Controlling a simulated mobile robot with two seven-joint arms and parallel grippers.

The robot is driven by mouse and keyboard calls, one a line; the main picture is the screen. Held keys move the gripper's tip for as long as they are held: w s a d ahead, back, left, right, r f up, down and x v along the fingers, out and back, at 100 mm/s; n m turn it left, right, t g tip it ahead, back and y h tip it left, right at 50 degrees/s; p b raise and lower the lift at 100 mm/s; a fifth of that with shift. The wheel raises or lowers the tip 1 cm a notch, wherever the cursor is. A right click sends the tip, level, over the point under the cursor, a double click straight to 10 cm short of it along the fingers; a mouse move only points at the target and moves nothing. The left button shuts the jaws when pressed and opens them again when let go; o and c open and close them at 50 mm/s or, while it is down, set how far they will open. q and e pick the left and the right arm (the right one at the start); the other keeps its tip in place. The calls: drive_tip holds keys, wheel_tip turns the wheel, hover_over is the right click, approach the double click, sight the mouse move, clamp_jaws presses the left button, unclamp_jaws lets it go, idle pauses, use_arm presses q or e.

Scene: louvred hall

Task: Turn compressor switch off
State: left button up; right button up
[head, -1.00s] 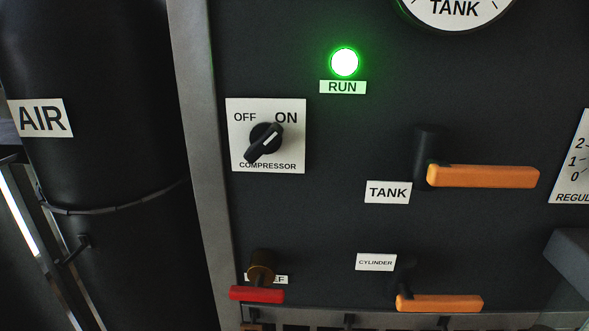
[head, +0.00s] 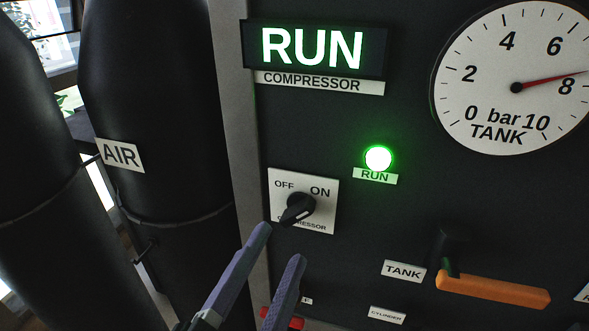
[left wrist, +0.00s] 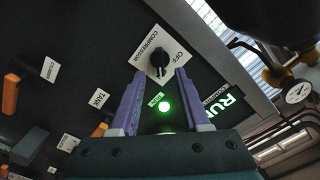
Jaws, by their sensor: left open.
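The compressor switch (head: 297,209) is a black rotary knob on a white plate (head: 325,215) marked OFF at left and ON at right. Its pointer line slants up toward ON. My left gripper (head: 279,242) is open and empty, its two purple-grey fingers just below and left of the knob in the head view. In the left wrist view the knob (left wrist: 159,62) stands beyond and between the fingertips (left wrist: 159,72), apart from them. The round RUN lamp (head: 378,158) glows green, and the RUN sign (head: 312,48) above is lit. My right gripper is not in view.
The TANK gauge (head: 515,80) reads near 8. An orange TANK lever (head: 492,289) sticks out at lower right. A red handle (head: 285,319) is partly hidden behind my left fingers. Black AIR cylinders (head: 150,110) stand left of the panel's grey frame.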

sight(294, 219)
use_arm(q)
drive_tip(key=b+x, duration=0.2)
drive_tip(key=x, duration=0.3)
drive_tip(key=shift+f, duration=0.1)
drive_tip(key=shift+w+d, duration=0.1)
drive_tip(key=shift+w, duration=0.05)
drive_tip(key=shift+w+d, duration=0.1)
drive_tip(key=shift+w, duration=0.2)
clamp_jaws()
idle(1.0)
